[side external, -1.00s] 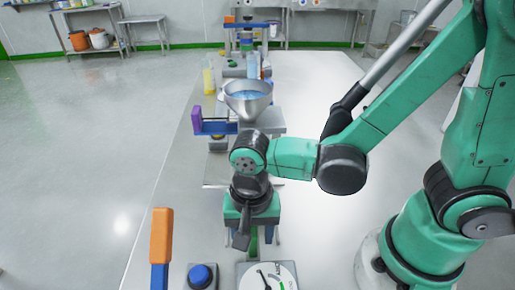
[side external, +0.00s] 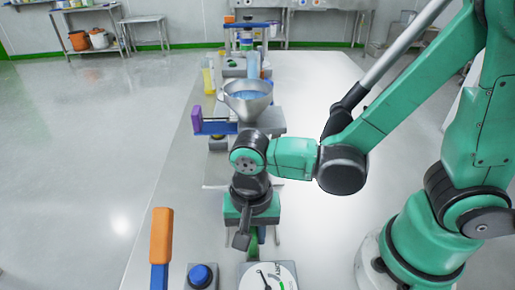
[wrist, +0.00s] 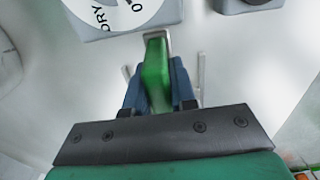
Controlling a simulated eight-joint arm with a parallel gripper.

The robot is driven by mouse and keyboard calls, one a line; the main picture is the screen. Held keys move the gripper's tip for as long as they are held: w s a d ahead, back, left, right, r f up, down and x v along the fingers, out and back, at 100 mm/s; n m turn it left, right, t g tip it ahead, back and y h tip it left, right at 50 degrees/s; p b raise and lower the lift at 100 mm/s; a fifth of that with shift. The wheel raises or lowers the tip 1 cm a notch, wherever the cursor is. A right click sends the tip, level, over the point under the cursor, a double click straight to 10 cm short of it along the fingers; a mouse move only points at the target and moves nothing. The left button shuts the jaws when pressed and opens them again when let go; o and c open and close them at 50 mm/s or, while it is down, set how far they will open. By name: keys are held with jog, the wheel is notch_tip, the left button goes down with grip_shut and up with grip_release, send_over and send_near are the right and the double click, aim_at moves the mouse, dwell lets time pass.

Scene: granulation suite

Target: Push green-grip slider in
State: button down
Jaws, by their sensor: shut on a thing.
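The green grip (wrist: 156,75) of the slider stands between the two blue fingers of my gripper (wrist: 157,88) in the wrist view. The fingers are shut on it from both sides. A grey metal end piece (wrist: 157,36) shows at the grip's far end, and thin grey rods run on either side of the fingers. In the side external view, my gripper (side external: 254,240) points down at the table, and a bit of the green grip (side external: 253,248) shows below it. My wrist hides most of the slider there.
A white dial (side external: 268,278), also in the wrist view (wrist: 115,8), and a blue button box (side external: 201,276) stand close by. An orange-handled lever (side external: 160,238) is at front left. A metal funnel (side external: 247,98) and purple-handled slider (side external: 196,118) stand behind.

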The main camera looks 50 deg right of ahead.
dwell(0.7)
jog(key=w+d, duration=0.8)
jog(key=w, duration=0.1)
jog(key=shift+d, duration=0.4)
jog(key=c, duration=0.7)
grip_release()
jog(key=shift+s, duration=0.1)
jog(key=shift+r, duration=2.85)
jog(key=shift+r, duration=0.1)
